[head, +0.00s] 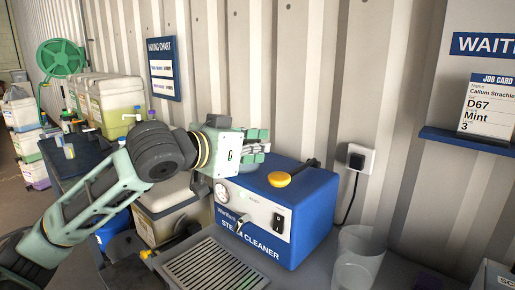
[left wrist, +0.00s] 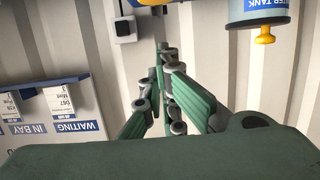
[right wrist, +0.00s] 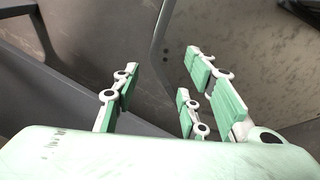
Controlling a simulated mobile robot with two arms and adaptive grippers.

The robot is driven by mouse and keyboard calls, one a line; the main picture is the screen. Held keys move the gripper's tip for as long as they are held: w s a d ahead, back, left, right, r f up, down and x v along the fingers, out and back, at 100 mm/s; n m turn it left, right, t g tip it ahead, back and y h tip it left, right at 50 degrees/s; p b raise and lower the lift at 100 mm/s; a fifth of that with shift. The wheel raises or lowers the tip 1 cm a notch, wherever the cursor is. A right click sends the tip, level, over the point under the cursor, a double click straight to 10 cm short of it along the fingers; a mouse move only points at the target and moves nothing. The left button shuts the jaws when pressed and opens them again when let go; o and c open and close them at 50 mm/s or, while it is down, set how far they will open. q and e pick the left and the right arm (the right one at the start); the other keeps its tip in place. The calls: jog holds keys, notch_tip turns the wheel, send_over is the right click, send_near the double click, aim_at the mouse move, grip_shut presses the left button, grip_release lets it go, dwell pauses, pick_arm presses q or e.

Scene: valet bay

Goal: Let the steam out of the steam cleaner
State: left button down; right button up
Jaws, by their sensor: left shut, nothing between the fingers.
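The steam cleaner (head: 300,215) is a blue box with a pale front panel on the grey bench. Its front carries a round gauge (head: 221,193), a small lever or spout (head: 242,222) and a black rocker switch (head: 278,222). A yellow knob (head: 279,179) and a black-ended part (head: 307,166) are on its top. My left gripper (head: 262,148) is shut and empty above the top's rear left, apart from the knob. Its closed fingers (left wrist: 167,85) also show in the left wrist view. My right gripper (right wrist: 160,85) is open and empty in the right wrist view.
A slotted grate (head: 215,268) lies before the cleaner, and a clear container (head: 360,255) stands to its right. A wall socket (head: 355,158) has a black cable. A blue shelf (head: 465,139) holds a job card. In the left wrist view, a water tank (left wrist: 264,12) has a yellow fitting.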

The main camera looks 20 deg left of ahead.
pick_arm(q)
jog(key=p, duration=0.1)
send_over(277, 178)
jog(key=s, duration=0.1)
jog(key=shift+a+f, duration=0.15)
jog(key=shift+f, duration=0.4)
jog(key=shift+w+d+f+p, duration=0.2)
jog(key=shift+w+f+p, duration=0.2)
jog(key=shift+w, duration=0.25)
notch_tip(277, 178, down, 3)
jog(key=shift+s+r, duration=0.15)
jog(key=shift+s+a+f, duration=0.1)
jog(key=shift+s+f, duration=0.05)
jog(key=shift+f, duration=0.35)
pick_arm(e)
jog(key=shift+w+d+r, duration=0.1)
jog(key=shift+d+r, duration=0.2)
jog(key=shift+r, duration=0.3)
jog(key=shift+w+d+r, duration=0.1)
jog(key=shift+d+r, duration=0.15)
jog(key=shift+r, duration=0.3)
jog(key=shift+w, duration=0.2)
